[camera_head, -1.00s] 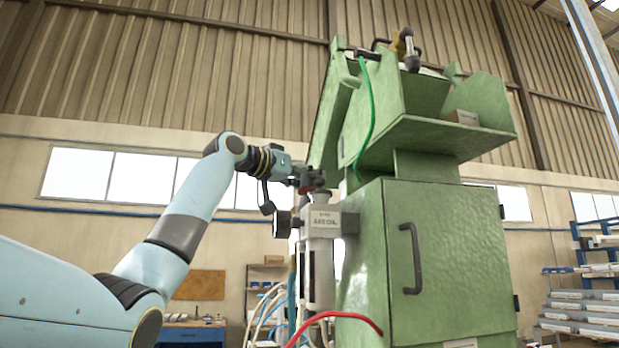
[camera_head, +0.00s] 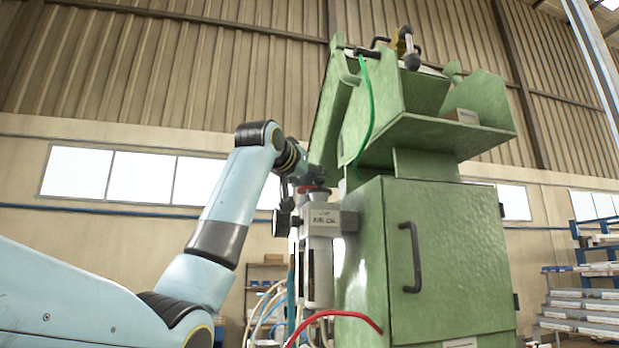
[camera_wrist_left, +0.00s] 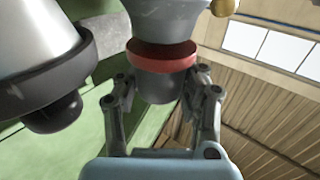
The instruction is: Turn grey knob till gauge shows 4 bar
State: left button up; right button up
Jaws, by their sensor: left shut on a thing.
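The grey knob (camera_wrist_left: 158,87) hangs below a red ring (camera_wrist_left: 163,56) in the left wrist view. My left gripper (camera_wrist_left: 164,92) is shut on it, one finger on each side. In the head view my left gripper (camera_head: 312,183) is at the top of the air unit (camera_head: 319,225), beside the green machine, and largely hides the knob. A dark round part (camera_head: 281,222), which looks like the gauge, sticks out on the unit's left. Its face and reading cannot be made out. My right gripper is not in view.
The green machine cabinet (camera_head: 440,265) stands close on the right of the unit. A red hose (camera_head: 340,314) and several other hoses hang below. In the wrist view a black-rimmed cylinder (camera_wrist_left: 42,84) stands beside the held knob.

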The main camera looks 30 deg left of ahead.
pick_arm(q)
jog(key=o, duration=1.3)
jog(key=shift+s, duration=0.1)
jog(key=s, duration=0.4)
jog(key=s+d, duration=0.1)
jog(key=s, duration=0.3)
jog(key=s+d, duration=0.1)
jog(key=s, duration=0.2)
jog(key=shift+s+d, duration=0.2)
jog(key=shift+s, duration=0.2)
